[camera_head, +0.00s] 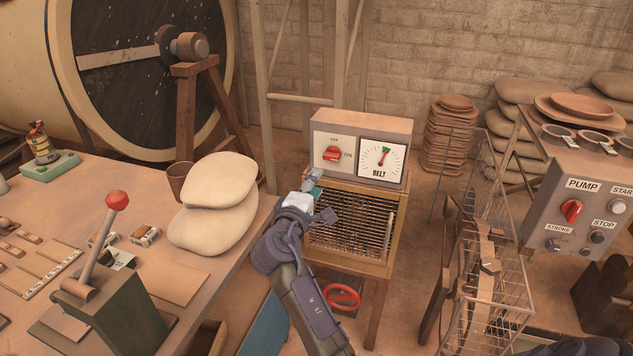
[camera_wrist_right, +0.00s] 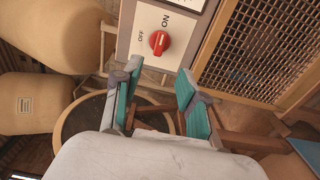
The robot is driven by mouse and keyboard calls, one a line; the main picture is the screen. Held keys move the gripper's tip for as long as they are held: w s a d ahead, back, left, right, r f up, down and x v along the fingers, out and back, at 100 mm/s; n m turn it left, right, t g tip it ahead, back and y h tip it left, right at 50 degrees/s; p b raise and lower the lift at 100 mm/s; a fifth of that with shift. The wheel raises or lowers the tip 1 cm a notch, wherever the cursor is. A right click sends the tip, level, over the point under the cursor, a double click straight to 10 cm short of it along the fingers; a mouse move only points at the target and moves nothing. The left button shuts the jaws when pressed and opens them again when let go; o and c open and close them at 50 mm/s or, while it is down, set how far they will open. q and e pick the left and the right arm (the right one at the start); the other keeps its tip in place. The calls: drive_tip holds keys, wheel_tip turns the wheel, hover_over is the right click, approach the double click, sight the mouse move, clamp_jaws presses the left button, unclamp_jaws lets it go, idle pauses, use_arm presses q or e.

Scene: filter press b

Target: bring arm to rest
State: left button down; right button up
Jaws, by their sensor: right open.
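My right gripper (camera_head: 321,196) is in front of the wooden cabinet with a mesh grille (camera_head: 350,232), just below the grey control box (camera_head: 318,133). In the right wrist view its teal-padded fingers (camera_wrist_right: 159,72) are apart, with nothing between them. The red OFF/ON switch (camera_head: 332,153) sits on the box, left of the BELT dial (camera_head: 382,160). The switch also shows in the right wrist view (camera_wrist_right: 159,42), a little beyond the fingertips and not touched. My left gripper is not in view.
A workbench (camera_head: 180,285) with a red-knobbed lever (camera_head: 116,200) and stacked pale sacks (camera_head: 212,205) is on the left. A red handwheel (camera_head: 343,297) is low under the cabinet. A wire rack (camera_head: 505,285) and a PUMP panel (camera_head: 583,215) stand to the right.

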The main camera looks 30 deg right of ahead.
idle(0.3)
drive_tip(key=a+f+n+y+p, duration=0.1)
drive_tip(key=a+f+y, duration=0.2)
drive_tip(key=f, duration=0.9)
drive_tip(key=a+f+n+y, duration=0.2)
drive_tip(key=a+f+y, duration=0.15)
drive_tip(key=f, duration=0.85)
drive_tip(key=s+a+f+m+g+y, duration=0.1)
drive_tip(key=s+f+g+y, duration=0.1)
drive_tip(key=s+f, duration=0.45)
drive_tip(key=s+a+f+g+y, duration=0.15)
drive_tip(key=s+f, duration=0.25)
drive_tip(key=f, duration=0.6)
drive_tip(key=s+f+m+g+y+p, duration=0.1)
drive_tip(key=s+f, duration=0.6)
drive_tip(key=s, duration=0.7)
drive_tip(key=s+f+m+g+y, duration=0.1)
drive_tip(key=s+f+m+g, duration=0.2)
drive_tip(key=s, duration=1.1)
drive_tip(key=s+f+m+g+y+p, duration=0.1)
drive_tip(key=s+f+m+g, duration=0.2)
drive_tip(key=s+f, duration=0.7)
drive_tip(key=s+a, duration=0.1)
drive_tip(key=s, duration=0.3)
drive_tip(key=shift+s+f+m+y+p, duration=0.3)
drive_tip(key=shift+s+y, duration=0.1)
